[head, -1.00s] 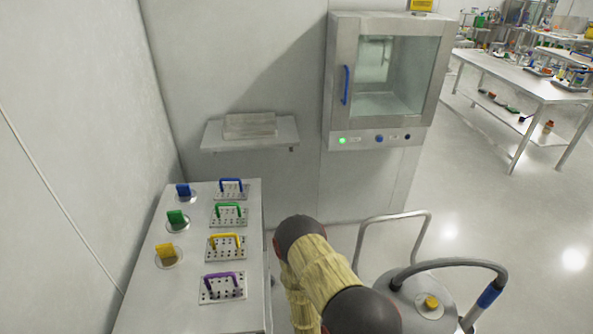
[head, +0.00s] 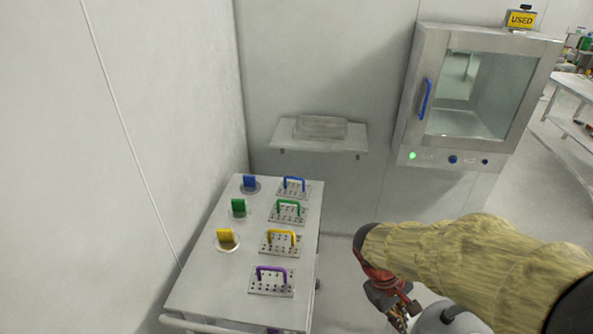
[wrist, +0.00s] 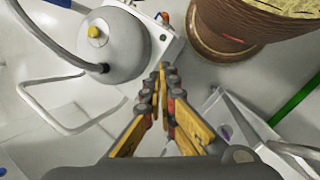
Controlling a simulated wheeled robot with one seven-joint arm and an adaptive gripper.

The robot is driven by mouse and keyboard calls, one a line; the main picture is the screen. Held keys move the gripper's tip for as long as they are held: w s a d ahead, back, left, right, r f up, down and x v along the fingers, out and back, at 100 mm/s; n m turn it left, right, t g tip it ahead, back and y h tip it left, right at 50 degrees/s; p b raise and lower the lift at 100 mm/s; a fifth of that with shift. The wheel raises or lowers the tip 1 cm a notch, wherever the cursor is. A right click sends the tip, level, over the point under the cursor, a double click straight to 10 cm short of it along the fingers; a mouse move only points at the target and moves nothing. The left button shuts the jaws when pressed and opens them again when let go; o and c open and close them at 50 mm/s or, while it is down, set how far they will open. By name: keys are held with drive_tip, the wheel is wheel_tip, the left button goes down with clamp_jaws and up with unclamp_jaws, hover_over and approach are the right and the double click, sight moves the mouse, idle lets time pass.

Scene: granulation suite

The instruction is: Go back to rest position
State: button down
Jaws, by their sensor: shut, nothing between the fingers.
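My gripper (head: 402,309) hangs at the lower right of the head view, at the end of my sleeved arm, to the right of the steel cart. In the wrist view my gripper (wrist: 166,75) has its yellow and grey fingers drawn together at the tips, with nothing between them. The fingers point over the floor, near a grey round vessel (wrist: 118,45) with a yellow knob. The gripper touches nothing that I can see.
A steel cart (head: 205,285) bears perforated plates with blue, green, yellow and purple handles, and blue, green and yellow tabs. A wall shelf (head: 345,144) holds a grey block. A cabinet (head: 415,75) with a blue handle hangs right. The vessel stands close to my arm.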

drive_tip(key=s+a+r+m+t+y, duration=0.2)
drive_tip(key=a+r+t, duration=0.1)
drive_tip(key=r, duration=0.5)
drive_tip(key=s+a+r+m+t+y, duration=0.2)
drive_tip(key=a+r+t, duration=0.2)
drive_tip(key=r, duration=0.5)
drive_tip(key=shift+a+r, duration=0.2)
drive_tip(key=shift+a, duration=0.65)
